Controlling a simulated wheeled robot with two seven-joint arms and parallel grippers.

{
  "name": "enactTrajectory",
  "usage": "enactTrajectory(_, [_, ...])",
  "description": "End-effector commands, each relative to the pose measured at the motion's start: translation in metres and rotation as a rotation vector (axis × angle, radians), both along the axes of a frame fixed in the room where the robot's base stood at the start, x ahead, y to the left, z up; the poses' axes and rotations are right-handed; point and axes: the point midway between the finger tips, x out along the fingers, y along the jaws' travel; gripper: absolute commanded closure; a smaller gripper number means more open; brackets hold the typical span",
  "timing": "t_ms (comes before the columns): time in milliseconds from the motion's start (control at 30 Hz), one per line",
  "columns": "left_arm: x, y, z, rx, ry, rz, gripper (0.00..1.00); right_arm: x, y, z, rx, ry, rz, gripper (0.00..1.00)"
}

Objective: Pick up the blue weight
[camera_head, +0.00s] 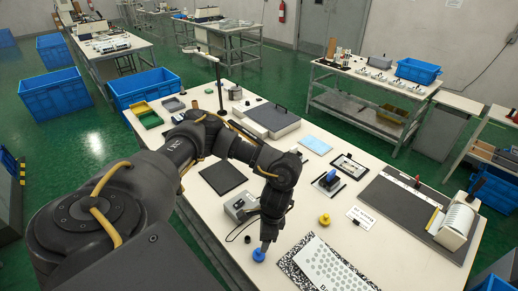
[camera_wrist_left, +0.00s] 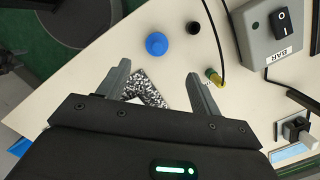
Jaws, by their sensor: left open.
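The blue weight (camera_head: 259,255) is a small round knob standing on the white table near its front edge. In the left wrist view the blue weight (camera_wrist_left: 156,44) stands upright on the table, beyond the fingertips and not between them. My left gripper (camera_head: 266,241) points down just above and beside it in the head view, where its fingers are partly hard to make out. In the wrist view my left gripper (camera_wrist_left: 158,69) has its two fingers wide apart and nothing between them. My right gripper is not in view.
A yellow weight (camera_head: 324,219) and a dotted film sheet (camera_head: 335,266) lie to the right. A grey switch box (camera_head: 238,208) with a black cable stands close behind the gripper. The table around the blue weight is mostly bare, and its front edge is near.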

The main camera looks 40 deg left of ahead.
Motion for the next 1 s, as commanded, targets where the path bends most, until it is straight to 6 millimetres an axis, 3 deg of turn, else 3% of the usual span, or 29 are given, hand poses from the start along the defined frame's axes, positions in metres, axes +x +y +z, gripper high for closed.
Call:
enactTrajectory(167, [-0.001, 0.004, -0.004, 0.009, 0.005, 0.01, 0.35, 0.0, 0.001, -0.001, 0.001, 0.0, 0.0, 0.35])
enactTrajectory(500, [-0.006, 0.008, -0.05, 0.007, 0.003, 0.007, 0.35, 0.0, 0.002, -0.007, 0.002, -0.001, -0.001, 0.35])
enactTrajectory(767, [-0.007, 0.008, -0.057, 0.006, 0.003, 0.005, 0.35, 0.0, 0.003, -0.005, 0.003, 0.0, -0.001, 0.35])
enactTrajectory(1000, [-0.015, 0.007, -0.09, 0.007, 0.004, 0.007, 0.35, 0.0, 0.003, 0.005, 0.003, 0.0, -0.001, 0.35])
